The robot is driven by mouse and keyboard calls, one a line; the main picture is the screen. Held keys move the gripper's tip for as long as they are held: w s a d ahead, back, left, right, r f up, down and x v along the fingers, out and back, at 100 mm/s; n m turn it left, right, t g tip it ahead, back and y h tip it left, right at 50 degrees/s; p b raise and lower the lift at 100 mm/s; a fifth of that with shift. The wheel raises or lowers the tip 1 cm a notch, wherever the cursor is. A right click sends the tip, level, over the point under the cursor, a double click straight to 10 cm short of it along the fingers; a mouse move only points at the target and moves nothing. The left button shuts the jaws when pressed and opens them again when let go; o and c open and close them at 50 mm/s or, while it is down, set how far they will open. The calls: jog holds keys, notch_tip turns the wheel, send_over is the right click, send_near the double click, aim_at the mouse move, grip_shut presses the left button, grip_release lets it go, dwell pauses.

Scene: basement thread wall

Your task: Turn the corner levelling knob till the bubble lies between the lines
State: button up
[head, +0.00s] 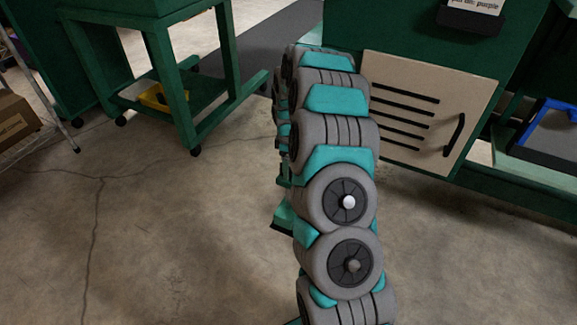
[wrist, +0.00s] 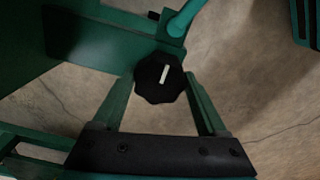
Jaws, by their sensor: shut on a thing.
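The levelling knob (wrist: 153,88) is black and lobed, with a white line on its face. It sits near the middle of the wrist view. The white line stands nearly upright, its top leaning slightly right. My gripper (wrist: 160,80) is shut on the knob, one green finger on each side. A green rounded part (wrist: 184,18) is just above the knob, beside a dark green panel (wrist: 100,36). No bubble or level lines show in either view. In the head view my arm hides the gripper and the knob.
In the head view, a green wheeled stand (head: 168,85) with a yellow tray (head: 154,97) is at left. A green bench with a slotted beige door (head: 420,105) is at right, with a blue item (head: 545,117) beyond. A cardboard box (head: 14,118) is far left. Concrete floor is clear at lower left.

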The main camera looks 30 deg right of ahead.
jog(key=o, duration=1.3)
jog(key=shift+m, duration=0.3)
